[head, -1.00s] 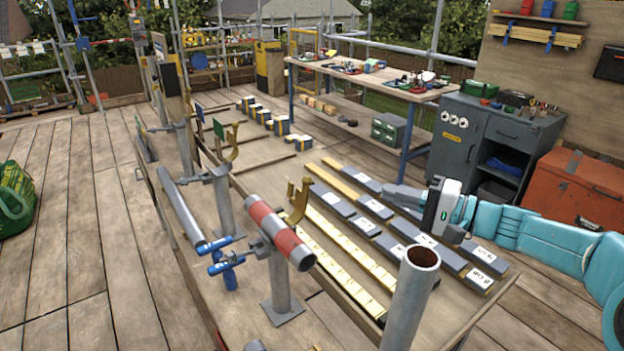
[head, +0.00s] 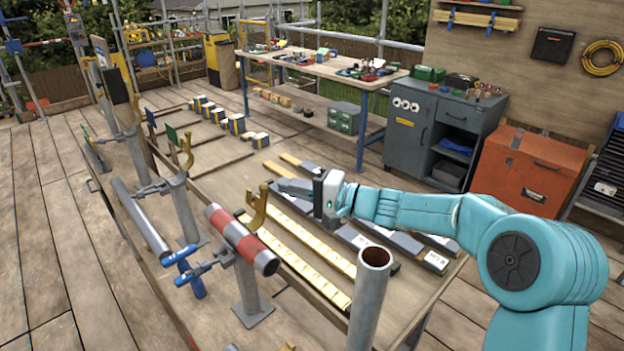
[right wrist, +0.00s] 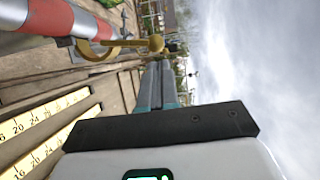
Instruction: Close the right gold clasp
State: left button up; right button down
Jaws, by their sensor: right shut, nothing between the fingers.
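The right gold clasp (head: 257,208) is the nearer of two hooked gold pieces. It stands swung up, open, beside the red-and-white pipe (head: 240,238). In the right wrist view the gold clasp (right wrist: 98,50) shows its curved hook and a round knob at its end. My right gripper (head: 283,186) is shut and empty. Its fingers point left, a short way to the right of the clasp's upper end, with no clear contact. In the right wrist view the gripper's fingertips (right wrist: 164,66) lie just below the knob. My left gripper is out of view.
The left gold clasp (head: 186,152) stands up farther back. A blue-handled clamp (head: 185,265) is left of the pipe, and an open grey upright tube (head: 372,295) is in front. Yellow measuring strips (head: 310,262) and grey labelled bars (head: 405,244) lie on the bench below my arm.

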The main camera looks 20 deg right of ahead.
jog(key=shift+w+a, duration=0.1)
jog(key=shift+a, duration=0.4)
